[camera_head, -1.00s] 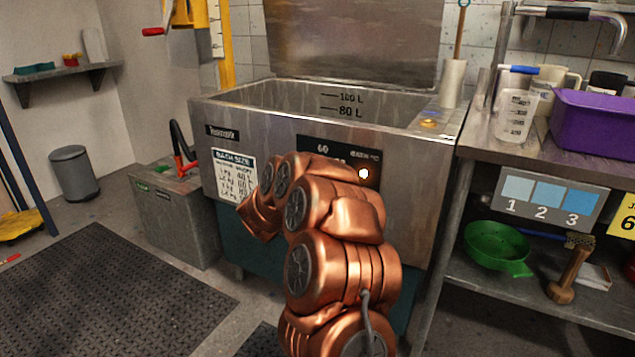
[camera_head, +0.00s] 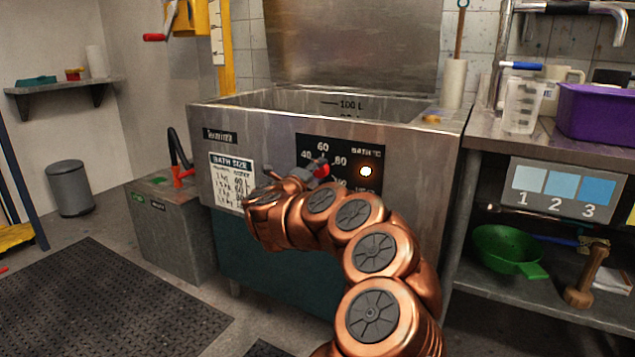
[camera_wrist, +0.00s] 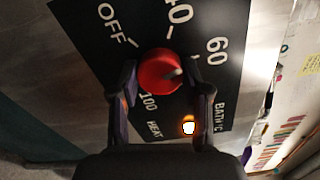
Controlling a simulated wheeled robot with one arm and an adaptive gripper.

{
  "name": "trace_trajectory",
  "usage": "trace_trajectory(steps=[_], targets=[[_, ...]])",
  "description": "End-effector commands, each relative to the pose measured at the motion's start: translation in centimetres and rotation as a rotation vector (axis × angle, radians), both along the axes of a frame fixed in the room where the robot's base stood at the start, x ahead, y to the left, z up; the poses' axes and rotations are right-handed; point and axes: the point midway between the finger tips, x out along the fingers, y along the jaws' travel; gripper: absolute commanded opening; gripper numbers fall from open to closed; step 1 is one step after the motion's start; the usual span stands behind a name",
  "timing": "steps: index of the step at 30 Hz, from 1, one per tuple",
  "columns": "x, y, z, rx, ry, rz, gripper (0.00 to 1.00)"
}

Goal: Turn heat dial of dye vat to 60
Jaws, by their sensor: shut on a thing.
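The dye vat (camera_head: 270,205) is a steel tub with a black dial panel (camera_head: 350,150) on its front, marked 40, 60 and 80 in the head view. The red heat dial (camera_head: 322,169) is partly covered by my gripper (camera_head: 313,172). In the wrist view my gripper (camera_wrist: 160,90) is shut on the red dial (camera_wrist: 156,66), one finger on each side. The dial's pale mark points right, roughly towards the 60 side (camera_wrist: 217,51); its exact reading is unclear. The 80 is hidden in the wrist view. OFF, 40 and 100 show around the dial.
A lit orange lamp (camera_head: 366,171) is right of the dial. A grey box (camera_head: 180,225) stands left of the vat. A steel bench (camera_head: 480,125) with a jug (camera_head: 522,105) and purple bin (camera_head: 597,112) stands right. A dark floor mat (camera_head: 110,300) lies at left.

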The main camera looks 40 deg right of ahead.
Motion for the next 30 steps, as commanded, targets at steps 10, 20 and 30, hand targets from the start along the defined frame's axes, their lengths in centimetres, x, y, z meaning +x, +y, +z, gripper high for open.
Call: trace_trajectory(steps=[10, 20, 30], targets=[[-0.12, -0.12, -0.33, 0.066, -0.207, -0.004, 0.12], [-0.07, -0.06, -0.20, 0.088, -0.277, -0.003, 0.12], [-0.07, -0.06, -0.16, 0.089, -0.282, -0.003, 0.12]])
